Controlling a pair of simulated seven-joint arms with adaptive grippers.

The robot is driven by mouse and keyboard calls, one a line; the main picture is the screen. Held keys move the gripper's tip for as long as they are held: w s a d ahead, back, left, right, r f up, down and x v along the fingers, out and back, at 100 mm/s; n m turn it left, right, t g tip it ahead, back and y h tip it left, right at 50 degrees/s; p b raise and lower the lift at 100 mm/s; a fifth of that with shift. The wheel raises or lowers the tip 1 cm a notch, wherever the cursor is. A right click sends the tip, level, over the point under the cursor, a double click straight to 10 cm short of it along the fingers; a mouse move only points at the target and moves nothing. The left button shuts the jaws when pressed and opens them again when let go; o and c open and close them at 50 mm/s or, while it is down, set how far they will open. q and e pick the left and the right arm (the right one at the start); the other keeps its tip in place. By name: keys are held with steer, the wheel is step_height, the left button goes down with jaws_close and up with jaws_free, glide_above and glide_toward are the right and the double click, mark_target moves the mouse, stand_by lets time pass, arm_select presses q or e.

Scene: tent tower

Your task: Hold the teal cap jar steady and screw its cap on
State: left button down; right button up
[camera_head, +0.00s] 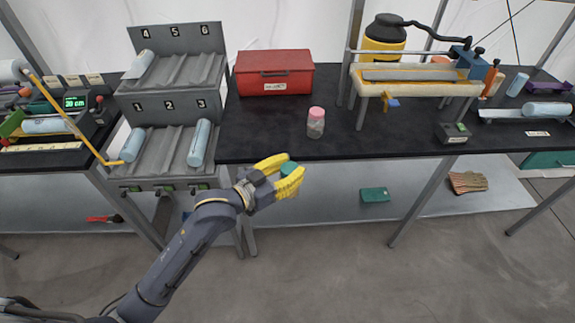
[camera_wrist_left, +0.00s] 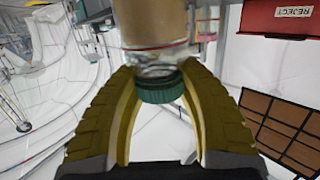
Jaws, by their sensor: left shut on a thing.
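My left gripper (camera_head: 283,172) is shut on the teal cap jar, held in the air just in front of the bench's front edge. In the head view the yellow fingers hide most of the jar, and only its teal cap (camera_head: 289,168) shows between them. In the left wrist view the jar (camera_wrist_left: 157,45) has clear glass with tan contents, and its teal cap (camera_wrist_left: 160,92) sits at the glass end nearest the palm. The left fingers (camera_wrist_left: 160,75) curve around both sides. Whether the cap is tight cannot be told. My right gripper is not in view.
A pink-capped jar (camera_head: 316,122) stands on the black bench (camera_head: 260,135) beyond my gripper. A red box (camera_head: 274,72) is behind it. Numbered grey racks (camera_head: 165,145) stand left, a yellow-topped stand (camera_head: 415,84) right. A teal box (camera_head: 375,195) lies on the lower shelf.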

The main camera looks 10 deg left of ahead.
arm_select(q)
steer(key=w+a+r+n+t+y, duration=0.15)
steer(key=w+a+r, duration=0.25)
steer(key=w+r, duration=0.5)
steer(key=w+a+r+n+t+y, duration=0.15)
steer(key=w+a+r, duration=0.25)
steer(key=w+r, duration=0.55)
steer(key=w+a+r+n+y, duration=0.1)
steer(key=w+a+n+y, duration=0.1)
steer(key=w+a, duration=0.3)
steer(key=a+y, duration=0.1)
steer(key=a, duration=0.3)
steer(key=shift+w+r+t+y, duration=0.15)
steer(key=shift+r+t+y, duration=0.15)
steer(key=shift+y, duration=0.1)
step_height(320, 180, down, 16)
steer(key=shift+r, duration=0.15)
steer(key=shift+f, duration=2.15)
